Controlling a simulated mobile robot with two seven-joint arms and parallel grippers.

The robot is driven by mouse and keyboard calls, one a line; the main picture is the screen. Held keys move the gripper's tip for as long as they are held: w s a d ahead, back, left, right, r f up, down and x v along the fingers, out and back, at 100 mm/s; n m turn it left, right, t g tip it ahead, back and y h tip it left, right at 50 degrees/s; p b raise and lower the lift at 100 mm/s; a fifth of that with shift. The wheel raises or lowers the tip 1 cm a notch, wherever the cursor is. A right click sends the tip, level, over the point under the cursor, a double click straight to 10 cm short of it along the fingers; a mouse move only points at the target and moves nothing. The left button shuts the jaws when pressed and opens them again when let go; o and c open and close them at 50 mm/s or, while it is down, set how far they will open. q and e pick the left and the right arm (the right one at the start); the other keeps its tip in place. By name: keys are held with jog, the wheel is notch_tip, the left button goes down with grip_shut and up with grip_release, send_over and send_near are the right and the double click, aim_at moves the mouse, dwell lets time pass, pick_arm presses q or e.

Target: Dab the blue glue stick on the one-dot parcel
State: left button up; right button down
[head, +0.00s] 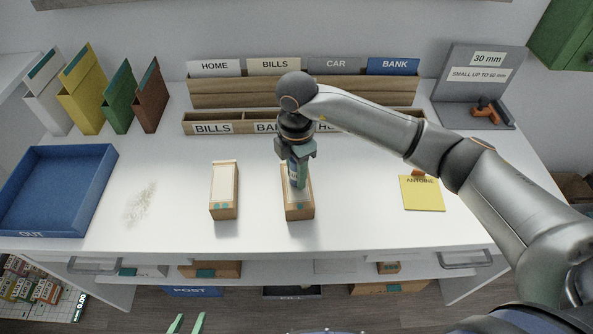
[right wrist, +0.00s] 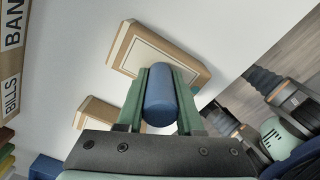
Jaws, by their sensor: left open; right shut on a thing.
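My right gripper (head: 298,158) is shut on the blue glue stick (head: 298,176), held upright over the right-hand parcel (head: 299,209). The stick also shows between the green fingers in the right wrist view (right wrist: 161,98). Its lower end is at or just above the parcel's pale top label; I cannot tell whether it touches. A second parcel (head: 224,186) lies to the left, with a pale label on top. My left gripper (head: 187,324) is open and empty at the bottom edge, in front of the desk.
A blue OUT tray (head: 107,172) stands at the left, beside a speckled patch (head: 140,203). A yellow ANTOINE note (head: 422,193) lies at the right. Labelled wooden sorters (head: 215,95), coloured folders (head: 118,98) and a grey 30 mm gauge (head: 463,92) line the back.

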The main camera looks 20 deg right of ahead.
jog(key=shift+r+p, duration=2.75)
jog(key=shift+r, duration=0.75)
